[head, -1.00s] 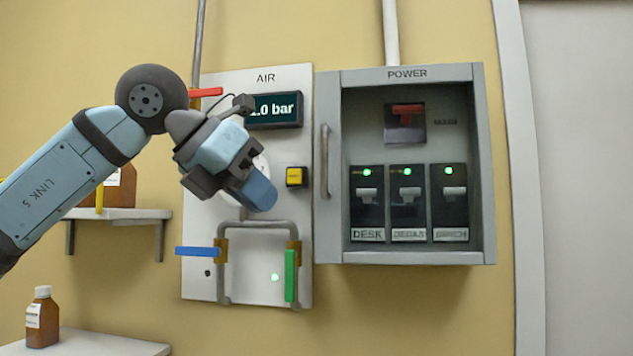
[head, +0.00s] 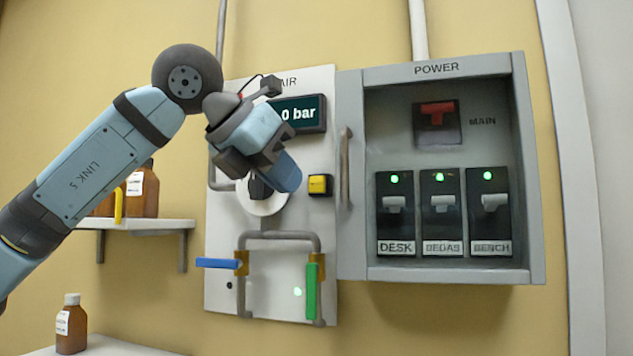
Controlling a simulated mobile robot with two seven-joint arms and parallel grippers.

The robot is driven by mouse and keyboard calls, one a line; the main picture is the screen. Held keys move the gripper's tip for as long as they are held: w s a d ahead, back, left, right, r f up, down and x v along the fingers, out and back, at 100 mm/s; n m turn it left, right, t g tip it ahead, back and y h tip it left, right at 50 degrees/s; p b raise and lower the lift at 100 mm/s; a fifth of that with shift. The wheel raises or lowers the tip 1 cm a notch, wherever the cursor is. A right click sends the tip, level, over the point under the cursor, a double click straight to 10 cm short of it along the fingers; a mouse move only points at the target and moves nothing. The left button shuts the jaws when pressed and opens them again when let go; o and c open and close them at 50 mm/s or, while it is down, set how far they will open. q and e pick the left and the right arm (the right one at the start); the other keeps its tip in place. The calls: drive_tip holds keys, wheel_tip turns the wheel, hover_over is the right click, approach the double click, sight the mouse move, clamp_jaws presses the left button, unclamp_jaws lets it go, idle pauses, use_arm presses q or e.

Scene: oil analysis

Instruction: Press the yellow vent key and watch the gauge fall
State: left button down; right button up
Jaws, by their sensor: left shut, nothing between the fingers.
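The yellow vent key (head: 319,184) is a small square button in a dark frame on the white AIR panel (head: 222,285). The gauge is a dark display (head: 305,113) above it; my arm hides its left part and "0 bar" shows at its right. My left gripper (head: 287,178) is shut and empty. It appears in front of the panel, just left of the yellow key, with a gap in the picture between them. It partly covers a round white dial with a black knob (head: 262,204). My right gripper is out of view.
A blue lever (head: 217,263) and a green lever (head: 312,290) sit on pipes low on the panel. The open grey POWER box (head: 440,274) is to the right, with several lit switches and a red main switch (head: 437,113). Brown bottles stand at left.

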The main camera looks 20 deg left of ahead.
sight(317, 185)
use_arm(q)
drive_tip(key=w+p, duration=0.3)
drive_tip(key=w, duration=0.4)
drive_tip(key=shift+w+d, duration=0.15)
drive_tip(key=shift+w, duration=0.25)
drive_tip(key=shift+w, duration=0.15)
idle(1.6)
drive_tip(key=shift+w, duration=0.25)
